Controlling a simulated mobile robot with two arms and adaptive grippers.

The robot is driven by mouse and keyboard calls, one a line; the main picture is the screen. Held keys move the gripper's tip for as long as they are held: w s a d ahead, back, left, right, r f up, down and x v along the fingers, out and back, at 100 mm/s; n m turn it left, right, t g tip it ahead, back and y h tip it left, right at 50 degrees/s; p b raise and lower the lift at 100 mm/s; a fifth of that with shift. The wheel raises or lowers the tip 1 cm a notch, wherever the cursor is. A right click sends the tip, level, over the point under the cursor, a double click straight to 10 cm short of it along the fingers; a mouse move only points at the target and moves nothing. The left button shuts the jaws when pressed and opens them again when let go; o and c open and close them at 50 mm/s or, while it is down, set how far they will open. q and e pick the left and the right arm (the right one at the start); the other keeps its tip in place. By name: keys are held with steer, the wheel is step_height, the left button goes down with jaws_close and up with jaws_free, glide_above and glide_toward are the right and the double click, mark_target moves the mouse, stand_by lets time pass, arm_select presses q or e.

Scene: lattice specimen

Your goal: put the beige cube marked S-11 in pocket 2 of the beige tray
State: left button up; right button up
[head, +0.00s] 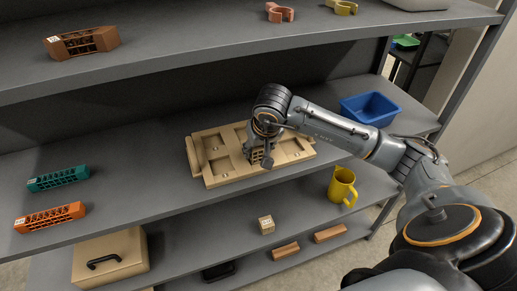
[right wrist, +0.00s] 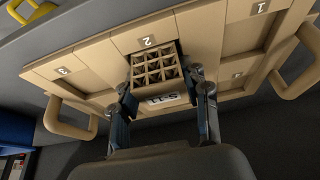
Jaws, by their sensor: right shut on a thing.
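The beige tray (head: 228,180) lies on the middle shelf, with shallow pockets and handles at its ends. It also shows in the right wrist view (right wrist: 100,55), with pockets numbered 1, 2 and 3. My right gripper (right wrist: 161,83) is shut on the beige lattice cube (right wrist: 155,66), whose S-11 label shows upside down. The cube is at the pocket marked 2, just below that number in the picture. I cannot tell whether it touches the pocket floor. In the head view, my right gripper (head: 262,157) is over the tray and largely hides the cube. My left gripper is not in view.
A blue bin (head: 370,108) stands right of the tray. Teal (head: 58,179) and orange (head: 50,217) lattice bars lie at the left. Below are a yellow mug (head: 342,187), another small beige cube (head: 266,224) and a beige case (head: 110,258).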

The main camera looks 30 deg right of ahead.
steer(key=shift+s+f, duration=0.1)
steer(key=shift+f, duration=0.2)
steer(key=o, duration=1.1)
steer(key=shift+f, duration=0.1)
steer(key=o, duration=0.6)
steer(key=shift+c, duration=0.2)
steer(key=shift+r, duration=0.25)
steer(key=shift+r, duration=0.4)
steer(key=shift+p+v, duration=1.3)
steer(key=shift+v, duration=0.7)
steer(key=shift+s, duration=0.1)
